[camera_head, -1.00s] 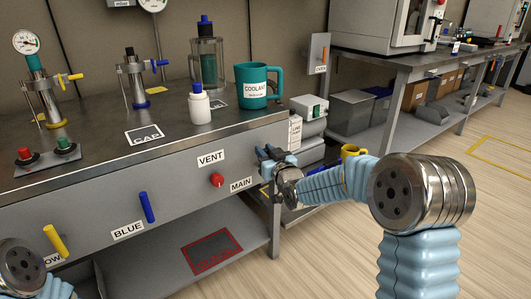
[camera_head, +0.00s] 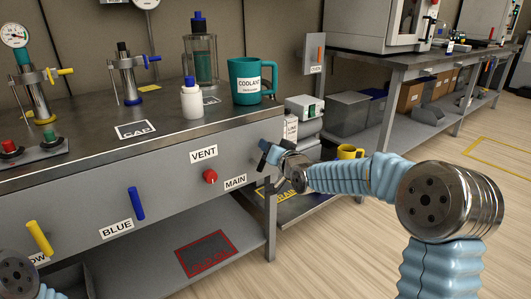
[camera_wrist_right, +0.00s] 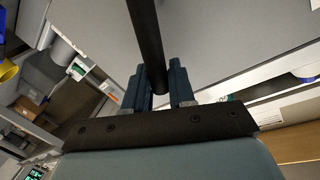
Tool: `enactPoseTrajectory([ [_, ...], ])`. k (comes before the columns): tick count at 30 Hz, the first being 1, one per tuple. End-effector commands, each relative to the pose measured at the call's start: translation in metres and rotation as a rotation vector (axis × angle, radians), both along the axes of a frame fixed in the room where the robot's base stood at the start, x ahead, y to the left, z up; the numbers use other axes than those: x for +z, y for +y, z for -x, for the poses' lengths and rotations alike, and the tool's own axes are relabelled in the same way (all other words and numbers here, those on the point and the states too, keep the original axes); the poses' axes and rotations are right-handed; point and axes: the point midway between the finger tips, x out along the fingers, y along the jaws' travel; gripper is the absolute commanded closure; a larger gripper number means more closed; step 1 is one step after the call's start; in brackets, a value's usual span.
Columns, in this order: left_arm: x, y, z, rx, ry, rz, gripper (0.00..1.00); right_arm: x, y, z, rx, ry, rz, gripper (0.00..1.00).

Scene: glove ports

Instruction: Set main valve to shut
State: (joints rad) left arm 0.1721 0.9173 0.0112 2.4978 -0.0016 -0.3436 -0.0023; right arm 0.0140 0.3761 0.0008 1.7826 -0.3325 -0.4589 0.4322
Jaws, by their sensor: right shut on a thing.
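The MAIN label (camera_head: 235,183) is on the grey front panel of the bench, just left of my right gripper. My right gripper (camera_head: 268,151) is at the right end of that panel. In the right wrist view its blue-grey fingers (camera_wrist_right: 160,88) are shut on a dark bar-shaped handle (camera_wrist_right: 146,40), which runs up between them. In the head view the gripper hides most of this handle, and its angle is hard to tell. My left arm shows only at the lower left corner; its gripper is out of view.
The red VENT knob (camera_head: 210,176) is left of MAIN. Further left are a blue handle (camera_head: 136,203) and a yellow handle (camera_head: 39,238). A teal coolant mug (camera_head: 245,82) and white bottle (camera_head: 191,101) stand above on the bench. A yellow mug (camera_head: 349,152) is behind my right arm.

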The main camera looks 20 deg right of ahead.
Motion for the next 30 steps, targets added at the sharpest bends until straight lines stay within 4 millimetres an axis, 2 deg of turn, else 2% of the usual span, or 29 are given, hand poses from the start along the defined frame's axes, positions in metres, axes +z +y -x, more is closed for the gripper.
enactPoseTrajectory([
  [8, 0.003, 0.000, 0.000, 0.000, 0.000, 0.000, 0.57, -0.010, -0.016, -0.005, -0.005, 0.092, -0.247, 1.00],
  [24, 0.049, 0.005, -0.002, 0.007, -0.008, -0.012, 0.57, -0.037, -0.030, -0.010, -0.004, 0.264, -0.721, 1.00],
  [30, 0.060, 0.006, -0.002, 0.009, -0.011, -0.015, 0.57, -0.047, -0.031, -0.011, -0.002, 0.312, -0.857, 1.00],
])
